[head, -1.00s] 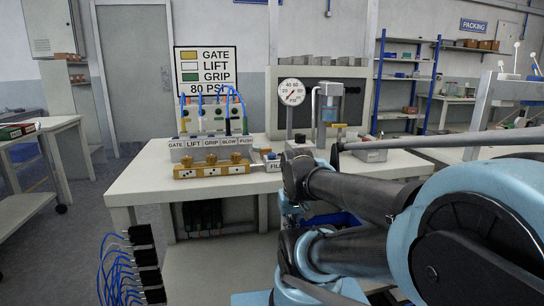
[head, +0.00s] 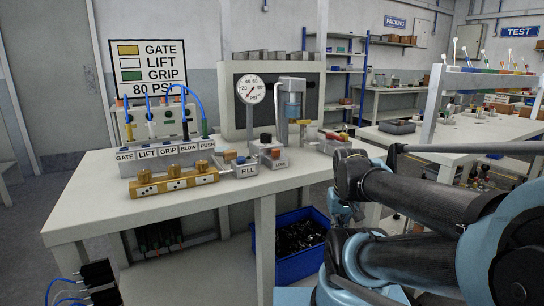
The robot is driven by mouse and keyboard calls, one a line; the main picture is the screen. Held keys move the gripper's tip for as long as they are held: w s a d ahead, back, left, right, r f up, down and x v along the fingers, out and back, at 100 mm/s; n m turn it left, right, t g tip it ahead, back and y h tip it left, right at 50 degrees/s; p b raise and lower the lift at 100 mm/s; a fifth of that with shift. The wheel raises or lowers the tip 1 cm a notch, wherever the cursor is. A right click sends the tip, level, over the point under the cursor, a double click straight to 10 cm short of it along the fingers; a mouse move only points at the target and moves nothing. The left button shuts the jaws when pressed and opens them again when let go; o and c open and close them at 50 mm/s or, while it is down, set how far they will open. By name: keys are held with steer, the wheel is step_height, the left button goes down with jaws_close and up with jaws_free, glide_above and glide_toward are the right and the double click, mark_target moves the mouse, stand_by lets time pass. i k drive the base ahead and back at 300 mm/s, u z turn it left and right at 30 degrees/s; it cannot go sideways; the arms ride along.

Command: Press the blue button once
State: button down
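A small blue button or cap (head: 241,160) sits on top of the grey FILL box (head: 247,171), on the light bench (head: 105,200), next to an orange cap (head: 230,155). It is small, so its exact shape is hard to tell. My folded arm fills the right of the view. What looks like my gripper (head: 344,212) hangs below the arm, to the right of the bench and well apart from the FILL box. Its fingers are too small and dark to tell whether it is open.
A gauge (head: 251,91) stands behind the FILL box. A grey box with a black knob (head: 266,138) is to its right. A brass valve block (head: 172,183) and labelled connector blocks lie left. A blue bin (head: 290,266) is under the bench. The bench front is clear.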

mark_target(239, 159)
steer(key=z, duration=1.1)
steer(key=k, duration=0.9)
steer(key=u, duration=2.5)
